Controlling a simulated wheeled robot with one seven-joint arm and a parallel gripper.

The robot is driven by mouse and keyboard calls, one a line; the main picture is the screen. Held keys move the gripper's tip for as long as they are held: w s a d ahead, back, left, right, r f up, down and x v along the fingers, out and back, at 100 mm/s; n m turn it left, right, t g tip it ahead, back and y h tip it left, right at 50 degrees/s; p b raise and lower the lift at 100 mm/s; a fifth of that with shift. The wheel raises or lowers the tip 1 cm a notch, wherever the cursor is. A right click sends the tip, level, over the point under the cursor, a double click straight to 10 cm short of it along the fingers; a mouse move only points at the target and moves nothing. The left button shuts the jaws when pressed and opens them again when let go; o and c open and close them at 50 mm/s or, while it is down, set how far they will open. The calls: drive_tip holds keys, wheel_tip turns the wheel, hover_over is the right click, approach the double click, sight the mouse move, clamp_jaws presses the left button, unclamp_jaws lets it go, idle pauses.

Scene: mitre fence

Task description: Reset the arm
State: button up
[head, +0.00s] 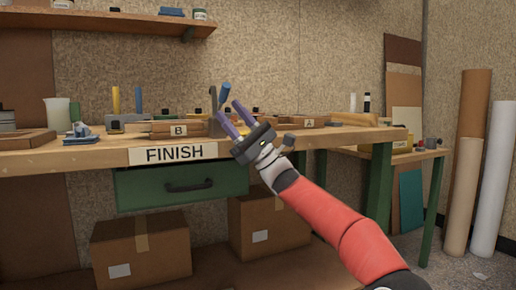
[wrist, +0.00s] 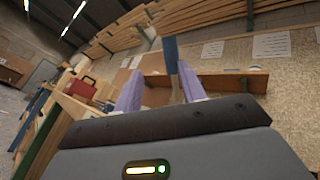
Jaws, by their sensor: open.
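My gripper (head: 231,120) is open and empty, with two purple fingers pointing up and to the left in the head view. It is in front of the workbench's front edge, near the right end of the FINISH label (head: 173,153). My red arm reaches up to it from the lower right. In the wrist view my gripper (wrist: 157,92) also shows with its fingers apart. A blue-topped upright item (wrist: 171,55) shows between and beyond the fingers there.
The wooden workbench (head: 60,155) carries a block marked B (head: 178,130), a block marked A (head: 309,123) and several tools. A green drawer (head: 182,187) is under it. Cardboard boxes (head: 141,250) stand below. A smaller side table (head: 425,154) and leaning rolls (head: 492,180) are at right.

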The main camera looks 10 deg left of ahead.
drive_tip(key=s+a+f+n+t+h, duration=0.1)
drive_tip(key=s+a+f+n+h, duration=0.2)
drive_tip(key=s+a+f+h, duration=0.8)
drive_tip(key=s+d+f+n+t+h, duration=0.1)
drive_tip(key=s+d+f+t+h, duration=0.3)
drive_tip(key=f, duration=0.5)
drive_tip(key=s+d+f+n+t+h, duration=0.1)
drive_tip(key=s+d+f+h, duration=0.45)
drive_tip(key=d, duration=0.65)
drive_tip(key=s+d+f+n+t+h, duration=0.1)
drive_tip(key=s+d+f+t+h, duration=0.15)
drive_tip(key=s+d+f, duration=0.7)
drive_tip(key=s+d+f+n+t+h, duration=0.1)
drive_tip(key=s+d+f+h, duration=0.35)
drive_tip(key=d, duration=0.85)
wheel_tip(320, 180, up, 12)
drive_tip(key=p, duration=1.3)
drive_tip(key=shift+w+d+h, duration=0.3)
drive_tip(key=shift+d+h, duration=0.05)
drive_tip(key=shift+d, duration=0.1)
